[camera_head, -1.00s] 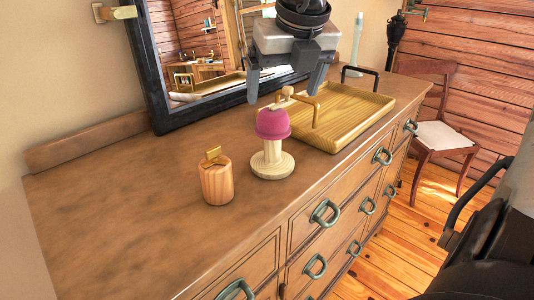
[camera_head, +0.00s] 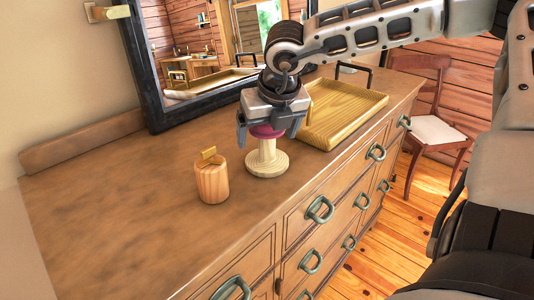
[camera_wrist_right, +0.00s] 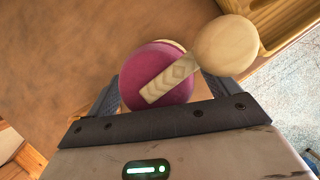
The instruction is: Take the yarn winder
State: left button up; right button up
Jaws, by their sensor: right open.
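The yarn winder (camera_head: 267,158) stands upright on the dresser top. It has a round pale wooden base and stem, with a magenta ball of yarn on top. In the right wrist view the magenta yarn (camera_wrist_right: 158,80) sits between the two fingers, with a pale wooden crank arm and a round knob across it. My right gripper (camera_head: 269,138) is open and pointed down over the winder, its fingers on either side of the yarn. It hides the winder's top in the head view. My left gripper is not in view.
A small wooden pot with a brass top (camera_head: 212,178) stands left of the winder. A wooden tray with dark handles (camera_head: 345,108) lies close on the right. A framed mirror (camera_head: 150,75) leans behind. The left part of the dresser top (camera_head: 110,215) is clear.

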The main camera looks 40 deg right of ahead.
jog(key=c, duration=0.9)
jog(key=shift+r, duration=0.1)
jog(key=shift+c, duration=0.2)
